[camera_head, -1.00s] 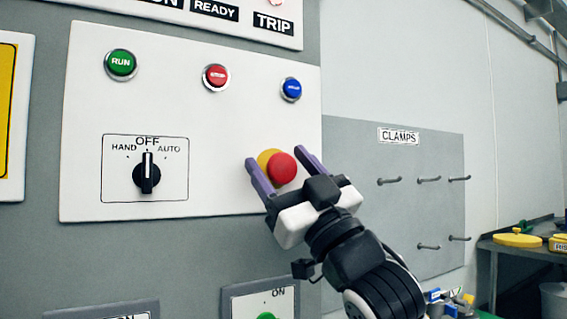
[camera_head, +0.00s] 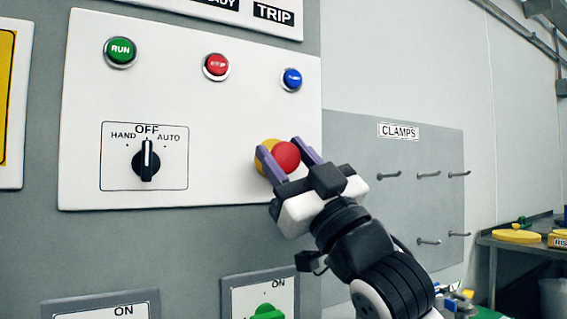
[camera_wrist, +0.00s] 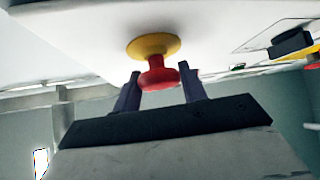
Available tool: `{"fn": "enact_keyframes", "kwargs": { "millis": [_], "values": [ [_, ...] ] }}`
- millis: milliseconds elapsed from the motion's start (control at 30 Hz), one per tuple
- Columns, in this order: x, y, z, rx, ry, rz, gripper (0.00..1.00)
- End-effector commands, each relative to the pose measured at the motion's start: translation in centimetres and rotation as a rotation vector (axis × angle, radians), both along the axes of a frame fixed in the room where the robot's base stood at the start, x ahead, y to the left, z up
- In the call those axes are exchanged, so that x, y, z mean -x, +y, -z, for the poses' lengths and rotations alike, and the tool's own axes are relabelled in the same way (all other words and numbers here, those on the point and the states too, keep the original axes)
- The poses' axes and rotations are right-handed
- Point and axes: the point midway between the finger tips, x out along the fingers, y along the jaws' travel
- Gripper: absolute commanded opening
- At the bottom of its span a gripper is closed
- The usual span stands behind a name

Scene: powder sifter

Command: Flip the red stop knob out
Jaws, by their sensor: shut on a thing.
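The red stop knob (camera_head: 286,156) is a round mushroom head on a yellow round base (camera_head: 262,152) at the lower right of the white panel. My gripper (camera_head: 280,147) reaches it from the lower right, with its purple fingers on either side of the red head, shut on it. In the wrist view, the red knob (camera_wrist: 157,77) stands out from the yellow disc (camera_wrist: 153,45) between the two fingers of my gripper (camera_wrist: 160,73). The fingers partly cover the base in the head view.
Above are the green RUN button (camera_head: 121,51), a red button (camera_head: 216,66) and a blue button (camera_head: 291,79). A black selector switch (camera_head: 147,160) points to OFF at the left. A grey CLAMPS board (camera_head: 420,215) with hooks is on the right. The panel around the knob is flat and clear.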

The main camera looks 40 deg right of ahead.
Motion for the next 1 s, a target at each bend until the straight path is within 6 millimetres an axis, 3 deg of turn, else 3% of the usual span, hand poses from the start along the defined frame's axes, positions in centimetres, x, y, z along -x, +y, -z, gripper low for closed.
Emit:
{"fn": "enact_keyframes", "kwargs": {
  "millis": [133,167,300,667,1000],
  "values": [
    [0.1,0.1,0.2,0.001,0.001,-0.001,0.01],
    [0.1,0.1,0.2,0.001,0.000,-0.001,0.44],
    [0.1,0.1,0.2,0.001,0.000,-0.001,0.63],
    [0.3,0.0,0.5,0.001,0.000,0.001,0.64],
    [5.1,-0.1,5.4,-0.002,-0.002,0.001,0.64]
  ]
}}
